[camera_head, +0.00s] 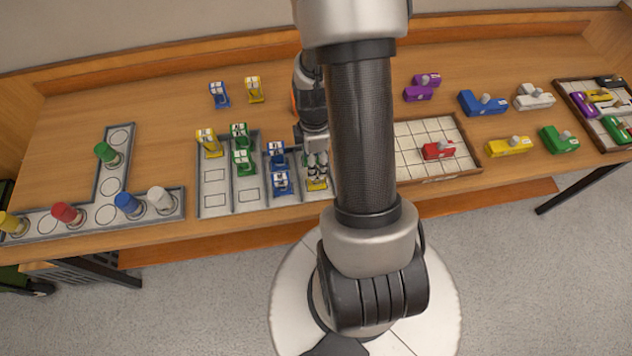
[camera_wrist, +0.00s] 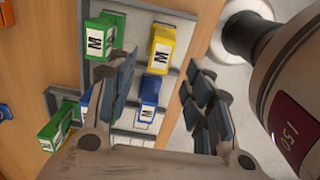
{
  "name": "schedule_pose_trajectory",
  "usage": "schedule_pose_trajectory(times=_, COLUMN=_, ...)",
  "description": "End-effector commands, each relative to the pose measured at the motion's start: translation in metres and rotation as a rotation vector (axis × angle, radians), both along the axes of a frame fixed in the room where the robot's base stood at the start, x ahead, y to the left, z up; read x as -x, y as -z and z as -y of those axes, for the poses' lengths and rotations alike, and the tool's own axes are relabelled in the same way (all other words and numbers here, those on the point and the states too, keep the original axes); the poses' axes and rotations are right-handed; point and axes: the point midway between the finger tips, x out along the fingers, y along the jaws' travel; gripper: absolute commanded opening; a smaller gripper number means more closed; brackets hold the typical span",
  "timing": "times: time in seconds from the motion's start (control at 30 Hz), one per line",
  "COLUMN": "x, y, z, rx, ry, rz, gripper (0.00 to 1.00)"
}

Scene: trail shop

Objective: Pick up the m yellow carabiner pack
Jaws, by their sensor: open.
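The yellow carabiner pack (camera_wrist: 160,48), with a white M label, stands in the grey tray in the wrist view. A yellow pack (camera_head: 317,184) also shows just below my gripper (camera_head: 317,166) in the head view, partly covered by it. My gripper (camera_wrist: 160,78) is open and empty. In the wrist view its two fingers lie to either side of the line to the yellow pack; I cannot tell whether they are level with it. A blue M pack (camera_wrist: 148,98) stands close by in the tray. A green M pack (camera_wrist: 103,38) is to the left, near the left finger.
Another yellow pack (camera_head: 208,142) stands at the tray's left, and one (camera_head: 254,89) stands loose behind. Green packs (camera_head: 242,162) and blue packs (camera_head: 282,182) fill nearby slots. A gridded tray (camera_head: 410,135) with a red item is to the right. Bottles stand at left.

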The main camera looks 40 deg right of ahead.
Motion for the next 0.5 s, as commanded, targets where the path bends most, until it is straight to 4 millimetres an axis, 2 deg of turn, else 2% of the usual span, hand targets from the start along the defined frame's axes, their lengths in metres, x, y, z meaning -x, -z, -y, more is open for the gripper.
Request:
schedule_pose_trajectory(times=0.03, x=0.000, y=0.009, z=0.000, rx=-0.001, ry=0.000, rz=-0.001, gripper=0.47)
schedule_pose_trajectory(times=0.1, x=0.000, y=0.015, z=0.000, rx=0.000, ry=0.000, rz=0.000, gripper=0.47)
schedule_pose_trajectory(times=0.33, x=0.001, y=0.026, z=0.001, rx=0.001, ry=0.001, rz=0.001, gripper=0.47)
schedule_pose_trajectory(times=0.5, x=0.004, y=0.052, z=0.003, rx=-0.001, ry=0.002, rz=-0.001, gripper=0.47)
